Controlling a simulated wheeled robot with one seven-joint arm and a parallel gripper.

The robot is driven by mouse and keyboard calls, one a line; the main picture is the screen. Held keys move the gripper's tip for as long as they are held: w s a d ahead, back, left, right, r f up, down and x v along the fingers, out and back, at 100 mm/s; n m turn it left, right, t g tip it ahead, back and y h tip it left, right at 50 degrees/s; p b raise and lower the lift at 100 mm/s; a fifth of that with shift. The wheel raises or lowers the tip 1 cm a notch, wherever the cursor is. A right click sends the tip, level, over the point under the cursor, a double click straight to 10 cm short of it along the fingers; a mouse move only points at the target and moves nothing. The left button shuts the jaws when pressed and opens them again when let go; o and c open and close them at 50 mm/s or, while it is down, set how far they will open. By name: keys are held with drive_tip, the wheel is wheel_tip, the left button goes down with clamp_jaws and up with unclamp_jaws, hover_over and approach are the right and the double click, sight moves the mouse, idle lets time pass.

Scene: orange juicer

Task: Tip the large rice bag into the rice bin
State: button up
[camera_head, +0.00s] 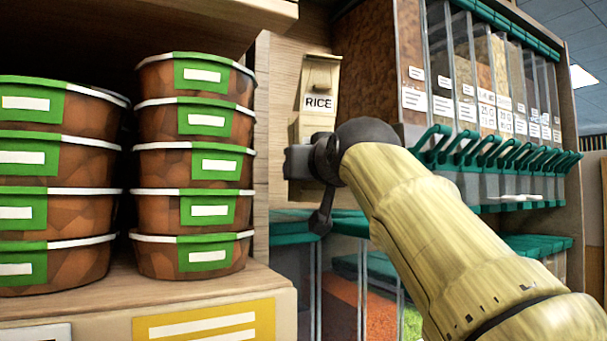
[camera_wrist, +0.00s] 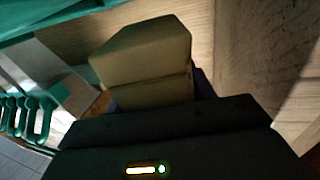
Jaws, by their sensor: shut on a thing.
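The rice bag (camera_head: 321,75) is tan, with a folded top and a white "RICE" label. It stands roughly upright in the head view, its lower part partly behind my gripper (camera_head: 302,160). My gripper is shut on the bag's lower part and holds it in front of the wooden shelf side. In the wrist view the bag (camera_wrist: 145,62) is a plain tan block above the dark gripper body; the fingertips are hidden there. Clear bins with teal rims (camera_head: 342,226) stand below. I cannot tell which is the rice bin.
Stacked brown tubs (camera_head: 195,165) with green labels fill the shelf at left, its front edge near my gripper. Tall clear dispensers (camera_head: 445,70) with teal handles (camera_head: 490,150) stand at right, close to my arm. Some open room lies above the lower bins.

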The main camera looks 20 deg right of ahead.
drive_tip(key=shift+s+r, duration=0.15)
drive_tip(key=shift+s, duration=0.1)
drive_tip(key=shift+w, duration=0.1)
drive_tip(key=shift+w+d+r+p, duration=0.1)
drive_tip(key=shift+r+p, duration=0.1)
drive_tip(key=shift+p, duration=0.5)
drive_tip(key=shift+w+d+r+m+g+p, duration=0.15)
drive_tip(key=shift+w+d+m+g+p, duration=0.4)
drive_tip(key=shift+p, duration=1)
drive_tip(key=shift+w+m+g+p, duration=0.1)
drive_tip(key=shift+m+g+p, duration=0.35)
drive_tip(key=shift+p, duration=0.25)
drive_tip(key=shift+r+p, duration=0.1)
drive_tip(key=shift+p, duration=0.35)
